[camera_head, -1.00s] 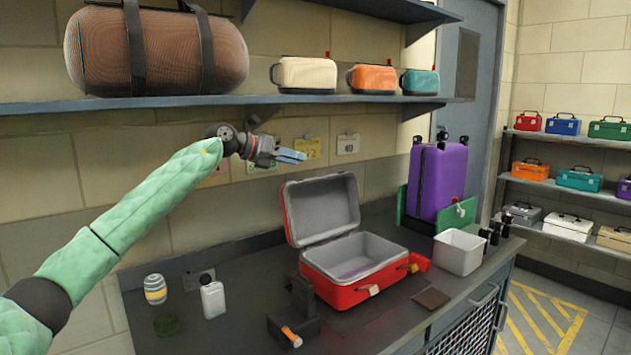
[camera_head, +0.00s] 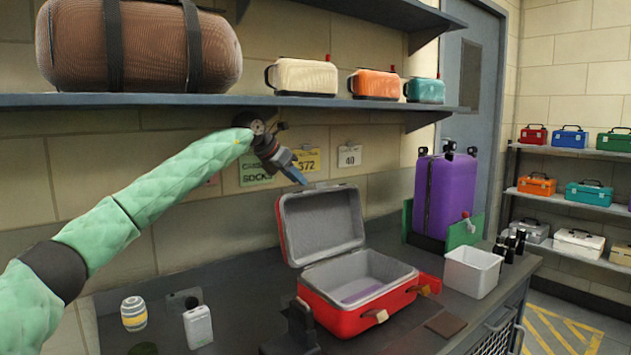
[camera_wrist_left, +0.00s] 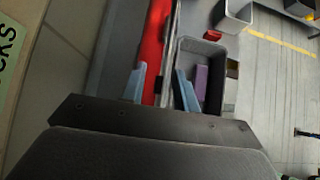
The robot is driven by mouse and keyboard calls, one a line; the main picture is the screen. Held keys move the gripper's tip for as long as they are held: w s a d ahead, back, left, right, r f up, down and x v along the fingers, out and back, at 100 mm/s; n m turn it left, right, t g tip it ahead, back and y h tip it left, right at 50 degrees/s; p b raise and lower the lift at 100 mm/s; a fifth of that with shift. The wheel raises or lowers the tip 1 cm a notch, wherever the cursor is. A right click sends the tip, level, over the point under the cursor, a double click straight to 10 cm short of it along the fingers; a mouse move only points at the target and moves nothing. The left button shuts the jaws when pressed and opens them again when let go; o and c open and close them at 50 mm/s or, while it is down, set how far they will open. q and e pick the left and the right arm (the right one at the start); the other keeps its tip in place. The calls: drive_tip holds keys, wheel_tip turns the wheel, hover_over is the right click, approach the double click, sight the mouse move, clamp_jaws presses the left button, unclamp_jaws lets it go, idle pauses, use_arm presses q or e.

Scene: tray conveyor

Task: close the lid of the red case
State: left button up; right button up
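The red case (camera_head: 345,320) stands on the dark counter with its lid (camera_head: 322,222) raised and leaning back toward the wall. Its grey inside is exposed, and something purple shows at the bottom. My left gripper (camera_head: 302,180) is just above the lid's upper edge at its back left, fingers pointing down and right. In the left wrist view the gripper (camera_wrist_left: 160,88) is open, its two blue fingers apart, with the red lid edge (camera_wrist_left: 154,45) showing between them beyond. I cannot tell whether they touch it. The open case body (camera_wrist_left: 208,48) lies to the right there. My right gripper is not in view.
A shelf (camera_head: 200,101) with bags runs above my left arm. A purple suitcase (camera_head: 443,195) and a white bin (camera_head: 472,273) stand right of the case. A striped jar (camera_head: 134,313) and white bottle (camera_head: 198,327) stand left. A brown pad (camera_head: 446,325) lies in front.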

use_arm(q)
drive_tip(key=w+d, duration=0.1)
drive_tip(key=d, duration=0.1)
drive_tip(key=w+d, duration=0.2)
drive_tip(key=shift+d, duration=0.2)
drive_tip(key=shift+x, duration=0.9)
drive_tip(key=shift+w+d+f, duration=0.25)
drive_tip(key=shift+d+f, duration=0.05)
drive_tip(key=shift+f, duration=0.15)
clamp_jaws()
